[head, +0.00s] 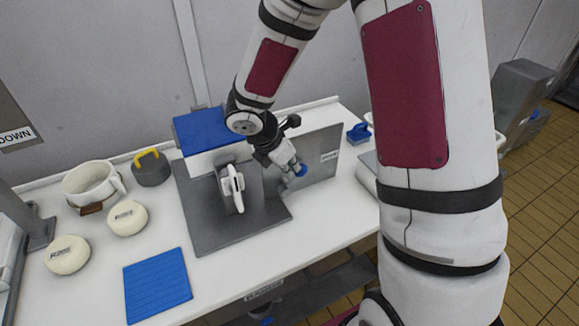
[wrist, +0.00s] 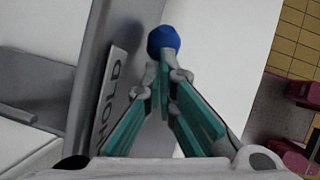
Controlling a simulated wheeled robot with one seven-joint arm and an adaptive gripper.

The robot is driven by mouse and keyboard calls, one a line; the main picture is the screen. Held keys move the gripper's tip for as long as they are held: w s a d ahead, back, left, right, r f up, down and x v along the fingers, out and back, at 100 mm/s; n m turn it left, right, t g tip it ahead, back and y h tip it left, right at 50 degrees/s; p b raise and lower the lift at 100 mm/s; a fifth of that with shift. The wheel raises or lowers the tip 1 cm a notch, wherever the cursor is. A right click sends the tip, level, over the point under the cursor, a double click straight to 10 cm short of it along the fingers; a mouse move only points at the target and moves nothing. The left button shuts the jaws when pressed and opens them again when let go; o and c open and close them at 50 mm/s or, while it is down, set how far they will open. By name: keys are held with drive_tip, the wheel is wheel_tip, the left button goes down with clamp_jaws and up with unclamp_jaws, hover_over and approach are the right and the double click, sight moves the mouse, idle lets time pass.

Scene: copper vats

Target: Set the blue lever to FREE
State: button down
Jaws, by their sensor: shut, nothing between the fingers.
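In the wrist view the knob (wrist: 163,40) is just beyond my fingertips. My gripper (head: 294,166) is shut and empty, its teal-padded fingers meeting (wrist: 165,78) right behind the knob; I cannot tell whether they touch it. A label reading HOLD (wrist: 112,98) is on the plate to the left of the fingers. The lever's shaft is hidden, and no FREE label is readable.
A white slicer-like part (head: 232,187) stands on the grey base left of my gripper. A blue box top (head: 205,128) is behind it. A blue mat (head: 157,285), two round cheeses (head: 127,217) and a white pot (head: 92,184) are on the left. The counter's front middle is clear.

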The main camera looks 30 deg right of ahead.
drive_tip(key=shift+d+p, duration=0.25)
drive_tip(key=shift+p, duration=0.2)
drive_tip(key=d+y+p, duration=0.1)
drive_tip(key=p, duration=0.1)
drive_tip(key=d+y+p, duration=0.1)
drive_tip(key=y+p, duration=0.1)
drive_tip(key=shift+s+d+f+y+p, duration=0.1)
drive_tip(key=shift+f+y+p, duration=0.2)
drive_tip(key=shift+f, duration=0.05)
drive_tip(key=shift+d+f, duration=0.3)
drive_tip(key=shift+d, duration=0.05)
